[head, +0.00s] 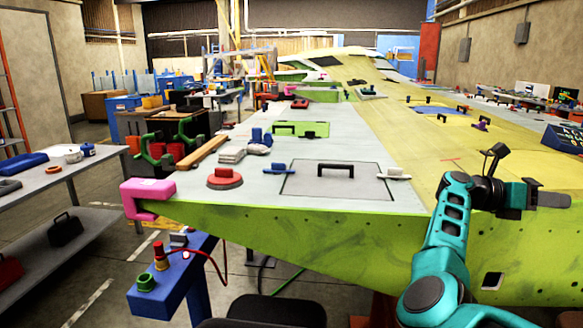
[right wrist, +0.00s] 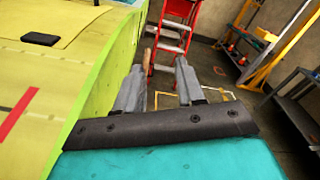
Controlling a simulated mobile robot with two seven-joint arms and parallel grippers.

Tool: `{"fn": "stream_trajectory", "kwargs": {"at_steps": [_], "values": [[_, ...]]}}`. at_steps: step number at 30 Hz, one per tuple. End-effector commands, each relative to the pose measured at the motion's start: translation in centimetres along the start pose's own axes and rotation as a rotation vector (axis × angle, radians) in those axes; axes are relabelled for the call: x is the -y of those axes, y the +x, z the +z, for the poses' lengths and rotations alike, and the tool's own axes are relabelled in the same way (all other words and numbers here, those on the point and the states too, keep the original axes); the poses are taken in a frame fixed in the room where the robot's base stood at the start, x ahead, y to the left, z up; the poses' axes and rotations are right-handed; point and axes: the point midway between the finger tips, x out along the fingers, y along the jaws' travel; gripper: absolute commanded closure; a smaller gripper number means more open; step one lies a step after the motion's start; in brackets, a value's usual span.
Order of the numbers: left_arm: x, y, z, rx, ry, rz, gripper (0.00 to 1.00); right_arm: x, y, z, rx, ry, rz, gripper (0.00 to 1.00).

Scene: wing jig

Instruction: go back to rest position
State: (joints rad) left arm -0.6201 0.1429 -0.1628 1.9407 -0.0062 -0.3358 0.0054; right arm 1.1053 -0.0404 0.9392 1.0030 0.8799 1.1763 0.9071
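My right arm, teal, comes up at the right of the head view. Its dark gripper (head: 552,200) is held beside the near end face of the wing, pointing right. In the right wrist view the two grey fingers of this gripper (right wrist: 160,78) stand apart with nothing between them. The wing (head: 330,222) has a green end face and a grey and yellow top. In the right wrist view the wing (right wrist: 62,95) lies along the left, close to the gripper. My left gripper is not in view.
On the wing lie a panel with a black handle (head: 336,170), a red round tool (head: 225,178) and a pink clamp (head: 147,198) at the corner. A grey table (head: 75,178) and a blue stand (head: 170,285) are at left. A red ladder (right wrist: 172,40) stands beyond the right gripper.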

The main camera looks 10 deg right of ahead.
Motion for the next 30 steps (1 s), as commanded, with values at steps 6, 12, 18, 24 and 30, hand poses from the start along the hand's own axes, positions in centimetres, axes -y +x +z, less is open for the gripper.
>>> {"fn": "stream_trajectory", "kwargs": {"at_steps": [6, 12, 18, 24, 30], "values": [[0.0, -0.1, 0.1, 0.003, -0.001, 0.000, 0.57, 0.0, -0.7, 0.7, 0.537, -0.390, -0.060, 0.62], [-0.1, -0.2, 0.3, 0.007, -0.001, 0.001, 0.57, -2.2, -6.7, -1.5, 1.012, -0.784, -0.093, 0.62], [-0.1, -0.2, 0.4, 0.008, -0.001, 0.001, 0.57, -4.4, -15.0, -9.1, 1.484, -1.178, -0.122, 0.62], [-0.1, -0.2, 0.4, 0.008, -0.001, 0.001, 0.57, -3.8, -22.8, -21.4, 1.962, -1.525, -0.146, 0.62], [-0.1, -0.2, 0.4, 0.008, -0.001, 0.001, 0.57, 1.2, -28.3, -34.7, 2.423, -1.765, -0.167, 0.62]]}}
